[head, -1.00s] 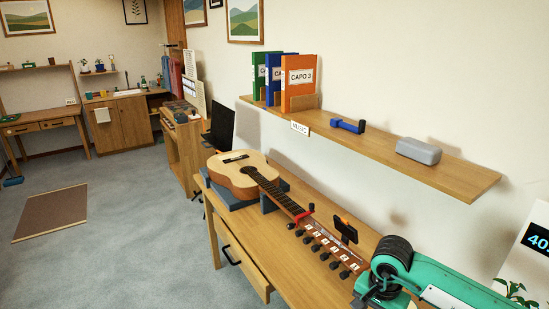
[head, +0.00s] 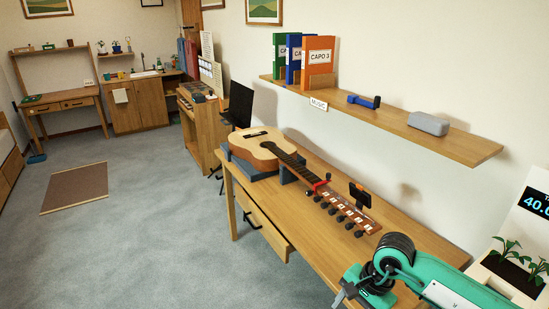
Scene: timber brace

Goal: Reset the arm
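My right arm, teal with black joints, reaches in from the lower right over the near end of the wooden desk. Its gripper (head: 346,293) shows only as a dark grey part at the bottom edge; its fingertips are too small and cut off to judge. A red capo-like clamp (head: 321,184) sits on the neck near the headstock. My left arm and gripper are out of view.
Above, a wall shelf (head: 455,142) holds binders (head: 318,62), a blue clamp (head: 363,102) and a grey case (head: 428,123). A planter (head: 508,278) stands at right.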

